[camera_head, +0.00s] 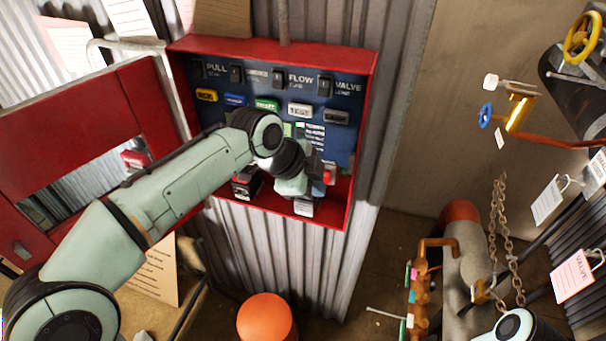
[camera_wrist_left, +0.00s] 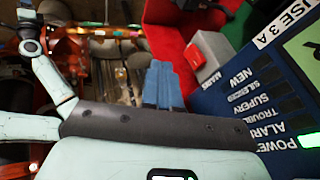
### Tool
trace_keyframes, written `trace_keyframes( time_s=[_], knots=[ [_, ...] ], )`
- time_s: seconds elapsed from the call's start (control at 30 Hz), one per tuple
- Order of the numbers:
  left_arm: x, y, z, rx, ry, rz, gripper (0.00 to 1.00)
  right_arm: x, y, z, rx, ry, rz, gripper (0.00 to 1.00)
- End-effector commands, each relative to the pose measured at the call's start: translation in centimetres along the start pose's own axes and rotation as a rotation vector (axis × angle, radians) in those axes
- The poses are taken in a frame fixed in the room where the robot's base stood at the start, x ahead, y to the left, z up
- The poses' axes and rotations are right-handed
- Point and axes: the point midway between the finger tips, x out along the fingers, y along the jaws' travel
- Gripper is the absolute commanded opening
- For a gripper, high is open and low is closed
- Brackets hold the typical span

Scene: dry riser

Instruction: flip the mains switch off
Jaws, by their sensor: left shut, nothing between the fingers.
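The red control panel box (camera_head: 365,120) is on the corrugated wall. The mains switch (camera_head: 329,173), a red part on a grey housing, is at its lower right. In the left wrist view its grey housing (camera_wrist_left: 216,52) bears a "MAINS" label. My left gripper (camera_head: 307,188) is in front of the panel's lower part, close to the switch, partly hidden by its own wrist. Its bluish fingers (camera_wrist_left: 162,82) are together and empty, beside the switch; I cannot tell whether they touch it.
Rows of buttons and small switches (camera_head: 298,110) fill the panel. The open red door (camera_head: 75,120) stands at left behind my arm. An orange rounded object (camera_head: 266,318) is below. Pipes, a chain (camera_head: 503,235) and tags are at right.

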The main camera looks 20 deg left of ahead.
Motion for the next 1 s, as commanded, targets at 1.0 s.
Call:
trace_keyframes(
  time_s=[1.0],
  knots=[
    [4.0,-2.9,1.0,0.045,0.021,-0.129,0.00,2.8,1.4,1.1,0.006,-0.018,0.006,0.43]
  ],
)
